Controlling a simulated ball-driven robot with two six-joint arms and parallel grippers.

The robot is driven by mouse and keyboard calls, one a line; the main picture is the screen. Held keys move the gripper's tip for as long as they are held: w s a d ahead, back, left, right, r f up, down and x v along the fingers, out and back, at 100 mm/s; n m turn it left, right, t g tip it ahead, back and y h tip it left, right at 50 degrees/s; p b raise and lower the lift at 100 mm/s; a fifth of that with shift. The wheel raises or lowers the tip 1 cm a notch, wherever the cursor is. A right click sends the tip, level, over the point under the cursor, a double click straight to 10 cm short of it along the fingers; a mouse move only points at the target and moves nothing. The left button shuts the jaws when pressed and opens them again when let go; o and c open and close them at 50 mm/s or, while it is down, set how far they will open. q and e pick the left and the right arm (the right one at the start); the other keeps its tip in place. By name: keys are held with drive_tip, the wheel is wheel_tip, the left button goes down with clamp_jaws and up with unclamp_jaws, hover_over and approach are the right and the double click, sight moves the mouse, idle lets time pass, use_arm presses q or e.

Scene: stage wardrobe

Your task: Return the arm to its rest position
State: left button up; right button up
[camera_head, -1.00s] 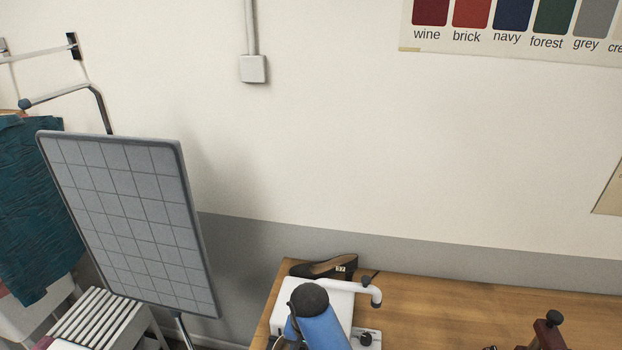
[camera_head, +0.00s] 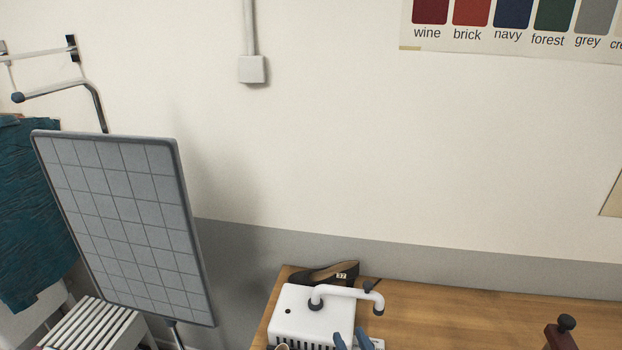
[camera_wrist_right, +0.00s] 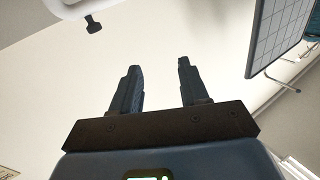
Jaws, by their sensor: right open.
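My right gripper (camera_head: 351,341) shows at the bottom edge of the head view, only its blue-grey fingertips in the picture, in front of a white appliance on the wooden table. In the right wrist view the right gripper (camera_wrist_right: 157,82) is open, its two dark fingers apart with nothing between them. The rest of my right arm is out of the head view. My left gripper is in neither view.
A white appliance (camera_head: 296,318) with a curved arm and a dark shoe (camera_head: 327,273) stand on the wooden table (camera_head: 450,320). A gridded panel (camera_head: 125,220) stands at left, near a slatted stool (camera_head: 95,325) and teal cloth (camera_head: 35,220). A dark-knobbed post (camera_head: 560,338) is at lower right.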

drive_tip(key=s+d+f+m+h+b, duration=0.1)
drive_tip(key=s+d+f+h+b, duration=0.1)
drive_tip(key=s+d, duration=0.4)
drive_tip(key=s+d+f+m+h+b, duration=0.1)
drive_tip(key=s+d+f+h+b, duration=0.2)
drive_tip(key=s+d+f, duration=0.4)
drive_tip(key=s+b, duration=0.1)
drive_tip(key=s, duration=0.8)
drive_tip(key=shift+s, duration=0.35)
idle(0.4)
